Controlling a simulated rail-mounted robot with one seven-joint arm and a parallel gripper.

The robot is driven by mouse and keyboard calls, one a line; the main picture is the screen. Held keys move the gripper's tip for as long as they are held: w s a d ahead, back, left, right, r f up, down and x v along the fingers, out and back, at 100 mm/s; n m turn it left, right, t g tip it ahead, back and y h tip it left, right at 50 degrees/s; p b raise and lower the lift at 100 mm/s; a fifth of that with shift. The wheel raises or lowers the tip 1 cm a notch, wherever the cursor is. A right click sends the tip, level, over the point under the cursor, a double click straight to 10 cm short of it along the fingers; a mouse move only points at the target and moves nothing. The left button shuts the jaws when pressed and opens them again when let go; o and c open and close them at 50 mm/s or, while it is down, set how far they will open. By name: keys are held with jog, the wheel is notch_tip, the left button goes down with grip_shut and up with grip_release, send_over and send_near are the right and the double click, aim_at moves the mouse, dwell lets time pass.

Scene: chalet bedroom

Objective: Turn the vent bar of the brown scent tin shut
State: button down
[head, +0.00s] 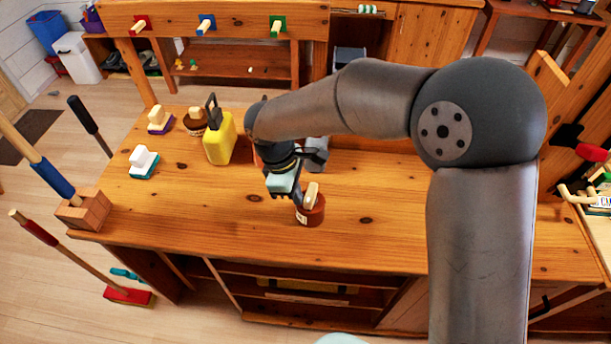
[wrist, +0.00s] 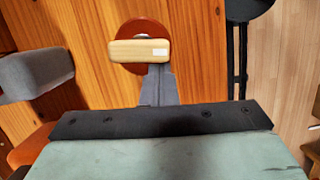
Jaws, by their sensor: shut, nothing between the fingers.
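The brown scent tin (head: 311,214) stands upright near the front edge of the wooden bench. Its pale wooden vent bar (head: 312,194) lies across the top. In the wrist view the bar (wrist: 132,52) runs left to right over the round red-brown tin (wrist: 141,27), with a white patch at its right end. My gripper (head: 300,199) is shut and empty, pointing down at the tin from its left in the head view. In the wrist view its fingers (wrist: 158,88) are together, with their tips at the bar's near side. I cannot tell whether they touch it.
A yellow can (head: 220,140) with a black handle stands left of my arm. A grey object (head: 317,152) stands behind my gripper. Small brushes, including a white and teal one (head: 144,162), lie at left. The bench (head: 390,222) is clear right of the tin.

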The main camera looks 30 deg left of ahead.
jog(key=shift+w, duration=0.1)
dwell(0.5)
jog(key=shift+w+d, duration=0.5)
jog(key=shift+d, duration=0.05)
jog(key=shift+s+a, duration=0.1)
jog(key=shift+a, duration=0.2)
jog(key=s+a+r, duration=0.1)
jog(key=s+a, duration=0.1)
jog(key=a, duration=0.2)
notch_tip(320, 180, up, 10)
jog(key=m, duration=0.4)
send_over(321, 207)
jog(key=d+m, duration=0.5)
jog(key=d, duration=0.8)
jog(key=s+d+f+m+y, duration=0.1)
jog(key=s+d+m, duration=0.4)
jog(key=d, duration=0.4)
jog(key=s+d+f+m+y, duration=0.1)
jog(key=s+d+f+m, duration=0.1)
jog(key=s+d+m, duration=0.3)
jog(key=d+m, duration=0.1)
jog(key=d, duration=0.3)
jog(key=shift+m+y, duration=0.4)
